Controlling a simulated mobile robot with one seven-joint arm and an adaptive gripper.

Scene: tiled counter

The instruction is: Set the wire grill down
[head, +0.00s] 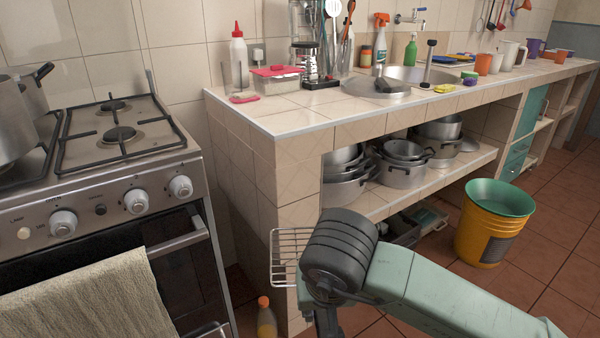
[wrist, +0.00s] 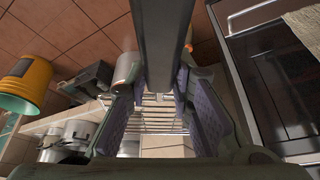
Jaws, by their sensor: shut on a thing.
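The wire grill (head: 287,246) is a rack of thin metal bars. In the head view its left part shows in front of the counter's end wall, below the worktop; my dark wrist joint hides the rest. In the wrist view its bars (wrist: 158,122) lie between the two purple-padded fingers of my gripper (wrist: 160,104), which is shut on it. A dark bar of my own arm covers the upper middle of that view. The fingertips are hidden in the head view.
The tiled counter (head: 300,120) has clear worktop at its near left corner. Pots (head: 402,165) fill part of the shelf below. The stove (head: 110,190) stands left. A yellow bucket (head: 490,230) and an orange-capped bottle (head: 266,318) stand on the floor.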

